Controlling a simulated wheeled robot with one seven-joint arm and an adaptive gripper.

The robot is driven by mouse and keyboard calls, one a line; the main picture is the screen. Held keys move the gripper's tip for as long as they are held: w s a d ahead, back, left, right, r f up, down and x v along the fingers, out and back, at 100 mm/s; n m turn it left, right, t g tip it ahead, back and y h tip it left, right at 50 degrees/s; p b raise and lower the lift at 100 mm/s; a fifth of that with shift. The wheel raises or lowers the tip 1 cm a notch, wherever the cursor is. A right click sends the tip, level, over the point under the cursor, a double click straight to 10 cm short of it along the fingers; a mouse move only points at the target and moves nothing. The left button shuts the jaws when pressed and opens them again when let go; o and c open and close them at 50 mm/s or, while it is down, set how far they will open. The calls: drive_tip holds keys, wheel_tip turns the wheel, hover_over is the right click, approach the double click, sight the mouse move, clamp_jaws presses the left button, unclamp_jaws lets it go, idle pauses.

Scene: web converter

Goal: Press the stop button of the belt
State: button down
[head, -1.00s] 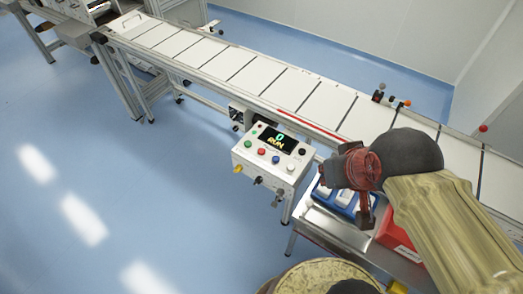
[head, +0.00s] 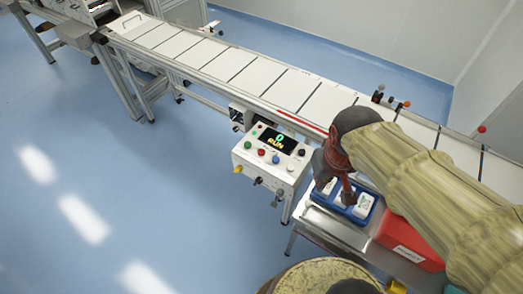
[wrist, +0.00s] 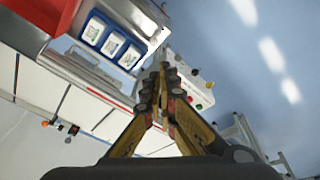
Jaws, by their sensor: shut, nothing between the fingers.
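The belt's control box (head: 249,162) is a white box at the belt's near side, and its display (head: 277,141) reads "0 RUN". A row of buttons lies below the display: green (head: 247,145), red (head: 262,153), blue (head: 276,160) and white. None carries a label I can read. My gripper (head: 332,194) is shut and empty, to the right of the box and above the blue tray, apart from the buttons. In the wrist view my shut fingers (wrist: 164,72) cover part of the control box (wrist: 195,77).
The white conveyor belt (head: 211,49) with dark cross-lines runs behind the box. A blue tray (head: 372,212) holding white pieces and a red bin (head: 425,262) stand on a metal side table (head: 338,230) right of the box. The floor in front is clear.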

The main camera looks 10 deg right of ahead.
drive_tip(key=w+d+f+n+h, duration=0.2)
drive_tip(key=w+d+f+n, duration=0.15)
drive_tip(key=w+f, duration=0.8)
drive_tip(key=n+t+y+p, duration=0.1)
drive_tip(key=n+t+y, duration=0.5)
drive_tip(key=n, duration=0.5)
hover_over(260, 152)
wheel_tip(260, 152, down, 4)
drive_tip(key=y, duration=0.1)
drive_tip(key=shift+s+g, duration=0.1)
drive_tip(key=shift+g, duration=0.2)
drive_tip(key=shift+f, duration=0.15)
wheel_tip(260, 152, down, 8)
drive_tip(key=b, duration=0.7)
drive_tip(key=shift+r+b, duration=0.2)
drive_tip(key=shift+b, duration=0.1)
drive_tip(key=shift+f+b, duration=0.35)
drive_tip(key=shift+f, duration=0.15)
drive_tip(key=shift+f, duration=0.1)
